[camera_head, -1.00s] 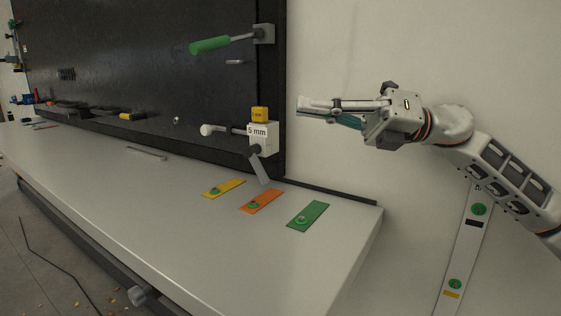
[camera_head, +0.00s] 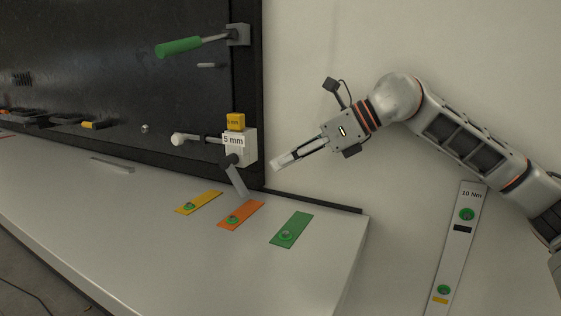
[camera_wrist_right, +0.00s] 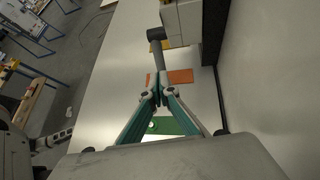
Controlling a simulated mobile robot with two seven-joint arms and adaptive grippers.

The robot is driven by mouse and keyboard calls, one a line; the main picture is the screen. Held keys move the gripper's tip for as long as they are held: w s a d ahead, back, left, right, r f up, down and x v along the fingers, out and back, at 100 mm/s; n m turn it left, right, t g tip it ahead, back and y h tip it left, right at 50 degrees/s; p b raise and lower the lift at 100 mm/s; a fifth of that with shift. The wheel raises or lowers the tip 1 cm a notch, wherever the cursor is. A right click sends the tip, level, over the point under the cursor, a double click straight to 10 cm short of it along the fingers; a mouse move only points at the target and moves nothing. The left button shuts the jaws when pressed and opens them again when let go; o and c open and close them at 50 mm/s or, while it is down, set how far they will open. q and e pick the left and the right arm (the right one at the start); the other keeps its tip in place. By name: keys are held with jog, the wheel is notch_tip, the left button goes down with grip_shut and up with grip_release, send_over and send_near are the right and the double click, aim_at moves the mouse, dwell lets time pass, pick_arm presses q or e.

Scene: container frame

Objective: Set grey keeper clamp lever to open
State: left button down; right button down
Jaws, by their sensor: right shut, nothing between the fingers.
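The grey clamp lever (camera_head: 237,181) hangs down and slightly right from a dark pivot on the white block marked "5 mm" (camera_head: 242,151). The block is at the lower right edge of the black board. My right gripper (camera_head: 277,165) is right of the lever, its shut, empty fingers pointing down-left. A gap shows between them in the head view. In the right wrist view the fingertips (camera_wrist_right: 160,86) meet just below the lever (camera_wrist_right: 160,58) in the picture; I cannot tell whether they touch it.
A yellow block (camera_head: 235,121) sits on the white block, and a white-knobbed rod (camera_head: 190,139) sticks out left. A green-handled lever (camera_head: 180,47) is above. Yellow (camera_head: 199,202), orange (camera_head: 241,215) and green plates (camera_head: 291,229) lie on the bench (camera_head: 130,230).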

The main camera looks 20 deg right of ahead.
aim_at(243, 183)
jog(key=shift+p+x, duration=0.45)
jog(key=shift+x, duration=3.4)
jog(key=shift+w+f, duration=0.1)
jog(key=shift+w, duration=0.05)
